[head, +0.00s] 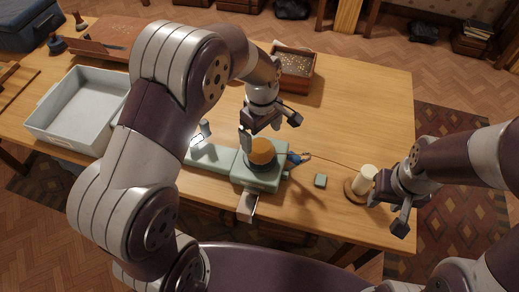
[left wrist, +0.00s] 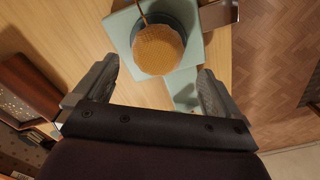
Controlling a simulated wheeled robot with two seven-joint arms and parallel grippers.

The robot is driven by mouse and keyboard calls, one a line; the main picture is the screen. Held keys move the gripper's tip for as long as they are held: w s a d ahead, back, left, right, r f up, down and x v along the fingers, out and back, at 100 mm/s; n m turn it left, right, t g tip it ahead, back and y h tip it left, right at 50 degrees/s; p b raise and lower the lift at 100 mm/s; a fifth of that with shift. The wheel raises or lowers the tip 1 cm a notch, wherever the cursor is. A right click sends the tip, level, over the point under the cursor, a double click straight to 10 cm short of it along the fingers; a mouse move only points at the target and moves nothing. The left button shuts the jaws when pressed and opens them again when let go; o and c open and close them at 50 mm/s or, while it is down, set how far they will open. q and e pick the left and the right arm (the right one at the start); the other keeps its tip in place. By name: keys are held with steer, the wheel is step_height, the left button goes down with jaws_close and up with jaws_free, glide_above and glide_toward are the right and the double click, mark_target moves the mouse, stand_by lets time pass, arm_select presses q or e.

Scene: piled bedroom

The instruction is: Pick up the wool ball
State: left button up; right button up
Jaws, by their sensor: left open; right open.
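The wool ball (head: 262,151) is orange and sits in a dark round holder on a pale green stand (head: 270,178). In the left wrist view the wool ball (left wrist: 158,50) shows ahead of the open fingers, with a thin strand or rod crossing its upper edge. My left gripper (head: 270,128) is open and empty, just behind and above the ball in the head view; no contact is visible. It also shows in the left wrist view (left wrist: 155,88). My right gripper (head: 393,208) is open and empty at the table's right front, well away from the ball.
A cream spool (head: 365,178) on a wooden base stands by my right gripper. A small green block (head: 320,181) and blue-handled tool (head: 297,158) lie right of the stand. A pale tray (head: 78,105) is at left, a bead-filled box (head: 294,69) behind. The table's right rear is clear.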

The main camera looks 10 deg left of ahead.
mark_target(262, 149)
arm_select(q)
step_height(262, 149, down, 8)
steer(key=shift+p, duration=0.5)
steer(key=shift+w+d+f, duration=0.1)
steer(key=shift+d+f, duration=0.05)
steer(key=shift+f, duration=0.05)
steer(key=c, duration=1.1)
